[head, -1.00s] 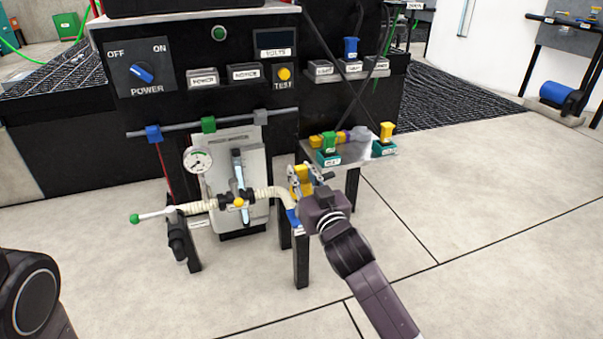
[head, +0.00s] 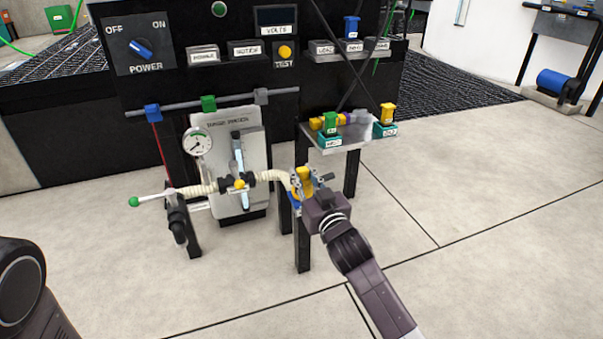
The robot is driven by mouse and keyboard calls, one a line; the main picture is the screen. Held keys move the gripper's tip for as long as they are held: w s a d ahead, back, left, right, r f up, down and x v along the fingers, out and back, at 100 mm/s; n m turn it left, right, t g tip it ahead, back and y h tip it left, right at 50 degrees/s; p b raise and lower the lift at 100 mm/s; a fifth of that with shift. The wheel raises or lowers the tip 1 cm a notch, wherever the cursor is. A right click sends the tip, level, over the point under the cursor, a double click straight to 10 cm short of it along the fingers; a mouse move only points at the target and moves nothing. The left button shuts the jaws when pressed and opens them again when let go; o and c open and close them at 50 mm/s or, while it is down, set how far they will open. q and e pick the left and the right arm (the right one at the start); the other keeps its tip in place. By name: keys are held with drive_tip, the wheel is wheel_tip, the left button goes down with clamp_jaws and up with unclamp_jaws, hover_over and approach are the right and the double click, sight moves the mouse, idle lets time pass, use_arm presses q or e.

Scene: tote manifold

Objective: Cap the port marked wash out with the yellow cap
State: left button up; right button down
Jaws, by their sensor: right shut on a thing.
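The yellow cap (head: 303,176) is at the right end of the cream hose manifold. My right gripper (head: 305,187) is shut on it. Just below the cap is a blue piece (head: 295,207) at the top of a black post. I cannot tell whether the cap touches or sits on a port there, since the fingers cover the contact. The label at this spot is too small and covered to read, so I cannot tell which port is marked wash out. My left gripper is out of view.
A grey shelf (head: 352,130) just behind holds green, yellow and purple pieces. The manifold has a gauge (head: 198,142), a cream hose (head: 205,188) and a green-knobbed lever (head: 134,202) on the left. The floor to the right is clear.

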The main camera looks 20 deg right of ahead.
drive_tip(key=shift+f, duration=0.25)
drive_tip(key=c, duration=1.7)
unclamp_jaws()
drive_tip(key=shift+o, duration=0.4)
